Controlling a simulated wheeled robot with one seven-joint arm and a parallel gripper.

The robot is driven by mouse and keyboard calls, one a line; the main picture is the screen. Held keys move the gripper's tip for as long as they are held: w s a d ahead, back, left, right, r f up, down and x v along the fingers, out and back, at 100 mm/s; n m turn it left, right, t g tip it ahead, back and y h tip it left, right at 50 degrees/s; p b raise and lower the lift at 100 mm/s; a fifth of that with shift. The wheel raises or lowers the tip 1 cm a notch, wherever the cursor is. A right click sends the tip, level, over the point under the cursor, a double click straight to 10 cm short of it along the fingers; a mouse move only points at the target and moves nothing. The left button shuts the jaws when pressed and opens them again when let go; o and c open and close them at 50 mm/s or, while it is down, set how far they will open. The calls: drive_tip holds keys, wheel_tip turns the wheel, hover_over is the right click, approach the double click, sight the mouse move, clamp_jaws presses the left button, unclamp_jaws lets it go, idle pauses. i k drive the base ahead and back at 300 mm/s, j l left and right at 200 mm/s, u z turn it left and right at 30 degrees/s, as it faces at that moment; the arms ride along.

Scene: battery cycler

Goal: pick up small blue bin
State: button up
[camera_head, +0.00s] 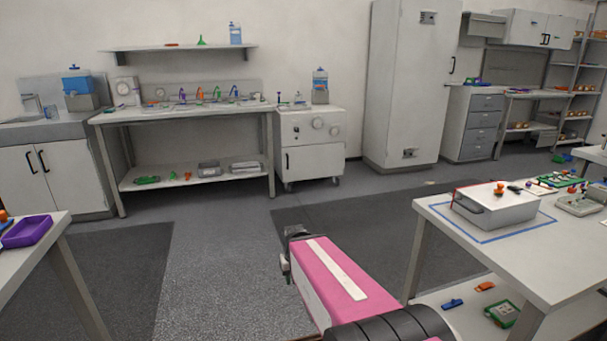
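No object is clearly a small blue bin at this size. A blue box-like container (77,84) stands on the grey counter at the far left. A small blue item (452,303) lies on the lower shelf of the right table, and a blue object (567,158) is on the floor at the far right. My gripper (290,251) is at the end of my pink arm, low in the middle over the floor, well apart from all of these. Its fingers are seen from behind, so I cannot tell whether they are open or shut.
The right table (560,255) bears a white box (495,206) and several small parts. A purple tray (27,232) sits on the left table. A workbench (190,112) and a wheeled cabinet (310,145) line the back wall. The central floor (225,235) is clear.

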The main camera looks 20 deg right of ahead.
sight(568, 158)
drive_tip(key=i+z, duration=0.1)
drive_tip(key=i, duration=1.7)
drive_tip(key=i+j+z, duration=0.15)
drive_tip(key=i, duration=0.5)
drive_tip(key=i+j+z, duration=0.15)
drive_tip(key=i, duration=0.55)
drive_tip(key=i+l+z, duration=0.1)
drive_tip(key=z, duration=0.3)
drive_tip(key=i+z, duration=0.55)
drive_tip(key=z, duration=0.3)
drive_tip(key=i+z, duration=0.2)
drive_tip(key=z, duration=0.2)
drive_tip(key=i+l+z, duration=0.15)
drive_tip(key=i+z, duration=0.3)
drive_tip(key=i+j+z, duration=0.1)
drive_tip(key=i+z, duration=0.35)
drive_tip(key=i, duration=3.8)
drive_tip(key=i+u, duration=0.2)
drive_tip(key=i, duration=0.7)
drive_tip(key=i+l+u, duration=0.15)
drive_tip(key=i, duration=0.75)
drive_tip(key=i+u, duration=0.25)
drive_tip(key=i, duration=0.7)
drive_tip(key=i+l+u, duration=0.2)
drive_tip(key=i, duration=0.7)
drive_tip(key=i+j, duration=0.05)
drive_tip(key=j, duration=0.05)
